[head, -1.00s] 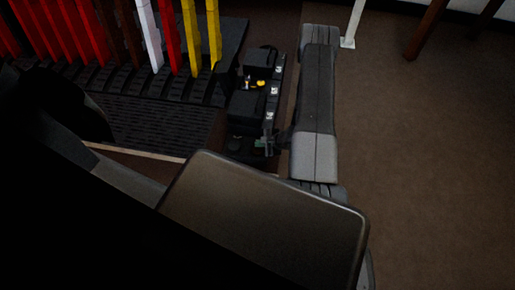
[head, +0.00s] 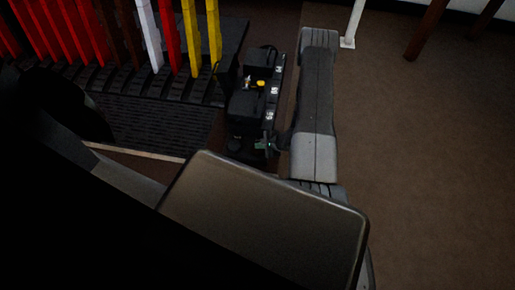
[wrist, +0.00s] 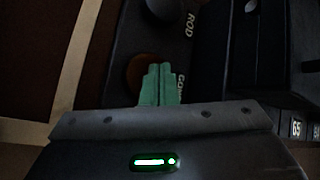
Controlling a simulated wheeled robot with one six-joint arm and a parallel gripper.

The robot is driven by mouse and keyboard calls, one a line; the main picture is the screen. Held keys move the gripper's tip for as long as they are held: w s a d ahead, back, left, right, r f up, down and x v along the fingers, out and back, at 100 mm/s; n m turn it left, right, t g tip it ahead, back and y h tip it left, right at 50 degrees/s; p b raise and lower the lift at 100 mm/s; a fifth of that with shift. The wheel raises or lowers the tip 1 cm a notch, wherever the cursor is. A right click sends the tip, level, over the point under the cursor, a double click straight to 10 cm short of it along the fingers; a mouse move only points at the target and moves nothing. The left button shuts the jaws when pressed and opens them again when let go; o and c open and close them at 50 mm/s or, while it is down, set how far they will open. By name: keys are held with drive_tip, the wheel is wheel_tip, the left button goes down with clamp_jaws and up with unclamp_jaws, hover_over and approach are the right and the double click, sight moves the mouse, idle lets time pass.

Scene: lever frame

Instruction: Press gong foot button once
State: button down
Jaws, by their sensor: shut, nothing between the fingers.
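A dark reddish-brown round button (wrist: 138,72) shows in the wrist view, partly hidden behind my fingers. A white label (wrist: 180,86) beside it is partly covered and starts with what looks like "GO". My gripper (wrist: 160,72) has its two green fingertips together, with nothing between them. The fingertips overlap the right part of the button in the picture; I cannot tell whether they touch it. In the head view my gripper (head: 262,146) is small and dark at the near end of a black unit (head: 246,108).
A dark round knob (wrist: 166,8) labelled "ROD" lies beyond the button. Black boxes with white number tags (wrist: 296,128) stand to the right. Red, white and yellow levers (head: 190,40) rise at the left of the head view. Brown floor (head: 430,160) is open at right.

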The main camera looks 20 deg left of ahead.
drive_tip(key=shift+f, duration=0.7)
idle(0.4)
idle(0.3)
drive_tip(key=shift+r+p, duration=0.55)
drive_tip(key=shift+r, duration=0.7)
drive_tip(key=shift+r+p, duration=1.1)
drive_tip(key=shift+r, duration=1.4)
wheel_tip(320, 180, down, 3)
drive_tip(key=shift+f+b, duration=0.1)
drive_tip(key=shift+b, duration=0.75)
drive_tip(key=shift+f+b, duration=0.1)
drive_tip(key=shift+b, duration=0.8)
